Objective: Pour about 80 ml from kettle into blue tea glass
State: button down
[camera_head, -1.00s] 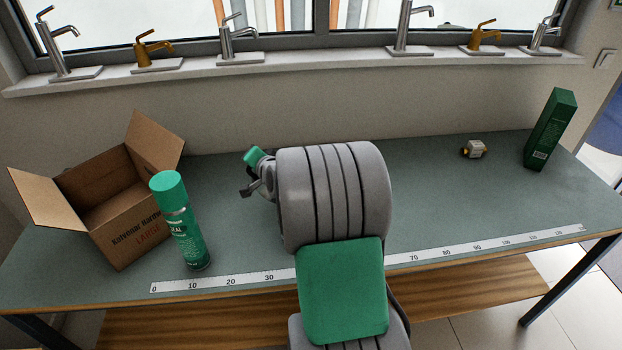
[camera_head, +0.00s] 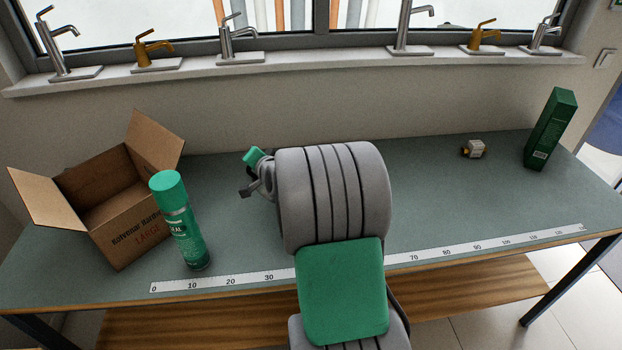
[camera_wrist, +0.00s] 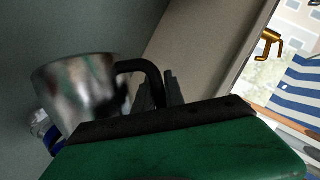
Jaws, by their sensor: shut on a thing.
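In the wrist view, a shiny metal kettle (camera_wrist: 80,95) with a black handle (camera_wrist: 148,72) is held by my gripper (camera_wrist: 160,92), whose dark fingers are shut at the handle. The kettle appears tilted relative to the bench and wall lines. A clear and blue piece, likely the blue tea glass (camera_wrist: 46,130), shows just beyond the kettle's lower left side and is mostly hidden by it. I cannot tell whether they touch, and no liquid is visible. In the head view my arm hides the kettle and the glass.
On the bench (camera_head: 430,205) stand an open cardboard box (camera_head: 120,215) and a green spray can (camera_head: 182,225) at left. A small tape measure (camera_head: 473,149) and a tall green box (camera_head: 550,130) are at right. Taps line the sill (camera_head: 330,57). The bench between arm and tape measure is clear.

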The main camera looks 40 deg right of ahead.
jog(key=w+a+f+n+h+b, duration=0.1)
jog(key=a+f+b, duration=0.1)
jog(key=f+b, duration=0.1)
jog(key=w+a+f+n+g+h+b, duration=0.1)
jog(key=a+f+n+b, duration=0.1)
jog(key=b, duration=0.3)
jog(key=w+a+f+n+h+b, duration=0.1)
jog(key=a+f+n+b, duration=0.1)
jog(key=f+b, duration=0.2)
jog(key=shift+w+a+f, duration=0.2)
jog(key=shift+a+f, duration=0.2)
jog(key=shift+f, duration=0.05)
jog(key=shift+w+a+f+n+h+b, duration=0.15)
jog(key=shift+a+f+n+h+b, duration=0.15)
jog(key=shift+f+n+h+b, duration=0.55)
jog(key=shift+r+g+y, duration=0.25)
jog(key=shift+g, duration=0.05)
jog(key=shift+r, duration=0.15)
